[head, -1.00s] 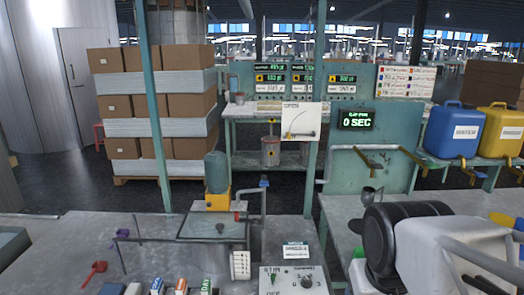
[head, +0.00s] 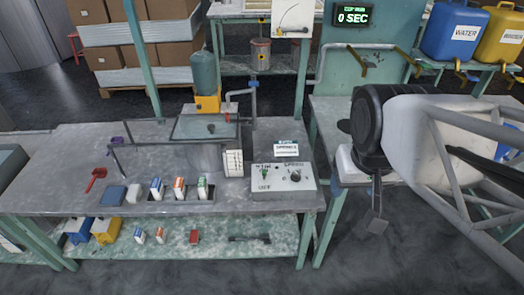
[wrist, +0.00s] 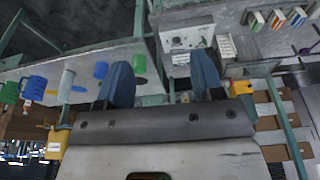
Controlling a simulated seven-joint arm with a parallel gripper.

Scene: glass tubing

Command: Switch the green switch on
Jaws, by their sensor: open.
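The green switch (head: 265,172) is a small lever on the left part of a pale control box (head: 292,184) at the right front of the grey workbench. Its exact tilt is too small to tell. The box also has a dark round knob (head: 296,177) on its right. The box shows upside down in the wrist view (wrist: 180,42), beyond the fingers. My gripper (head: 376,215) hangs to the right of the box, apart from it and off the bench. In the wrist view its two blue-grey fingers (wrist: 163,78) stand wide apart with nothing between them.
A small sign (head: 286,150) stands behind the box. Small cartons (head: 179,188) in a dark holder and a white striped block (head: 233,163) stand to its left. A second table (head: 330,125) lies to the right. The floor before the box is clear.

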